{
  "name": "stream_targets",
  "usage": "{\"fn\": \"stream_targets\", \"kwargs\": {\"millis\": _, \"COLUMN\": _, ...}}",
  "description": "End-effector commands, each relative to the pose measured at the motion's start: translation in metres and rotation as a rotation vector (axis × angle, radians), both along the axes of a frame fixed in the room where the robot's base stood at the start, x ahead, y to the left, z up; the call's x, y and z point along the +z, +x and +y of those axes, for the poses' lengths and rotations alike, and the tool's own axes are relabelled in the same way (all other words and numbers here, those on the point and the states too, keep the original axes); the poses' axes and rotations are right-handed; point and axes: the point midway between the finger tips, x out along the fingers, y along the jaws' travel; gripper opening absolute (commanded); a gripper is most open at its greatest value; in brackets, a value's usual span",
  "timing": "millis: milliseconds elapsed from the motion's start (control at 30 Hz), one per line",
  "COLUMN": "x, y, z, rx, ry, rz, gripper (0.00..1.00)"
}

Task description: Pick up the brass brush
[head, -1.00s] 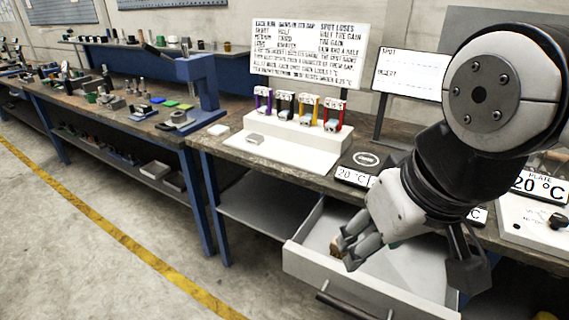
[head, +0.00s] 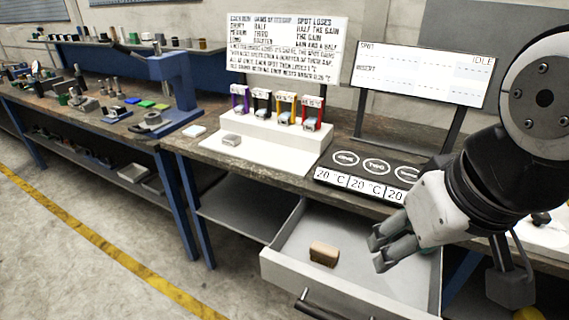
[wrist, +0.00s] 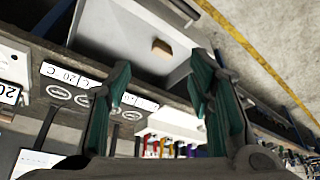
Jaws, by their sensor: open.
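A small brown block (head: 324,254), the likely brass brush, lies alone on the floor of the open drawer (head: 285,268). I cannot make out bristles on it. It also shows in the wrist view (wrist: 162,47), beyond and between my fingers. My gripper (head: 380,252) is open and empty, to the right of the block in the head view and apart from it. In the wrist view, both green-padded fingers (wrist: 160,82) are spread with nothing between the pads.
The drawer's walls and front handle (head: 318,305) surround the block. Above it, the bench holds a black plate with ringed spots (head: 376,166), a white stepped stand (head: 262,148) with several coloured holders, and signs. The rest of the drawer floor looks bare.

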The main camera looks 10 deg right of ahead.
Motion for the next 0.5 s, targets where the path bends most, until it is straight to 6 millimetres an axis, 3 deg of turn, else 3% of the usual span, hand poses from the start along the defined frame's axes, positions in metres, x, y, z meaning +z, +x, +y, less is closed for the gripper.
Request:
{"fn": "stream_targets", "kwargs": {"millis": 267, "x": -0.003, "y": 0.007, "z": 0.000, "rx": 0.020, "ry": -0.012, "rz": 0.013, "gripper": 0.52}}
{"fn": "stream_targets", "kwargs": {"millis": 367, "x": -0.009, "y": 0.026, "z": 0.000, "rx": 0.072, "ry": -0.040, "rz": 0.047, "gripper": 0.52}}
{"fn": "stream_targets", "kwargs": {"millis": 500, "x": -0.026, "y": 0.068, "z": 0.000, "rx": 0.202, "ry": -0.100, "rz": 0.120, "gripper": 0.52}}
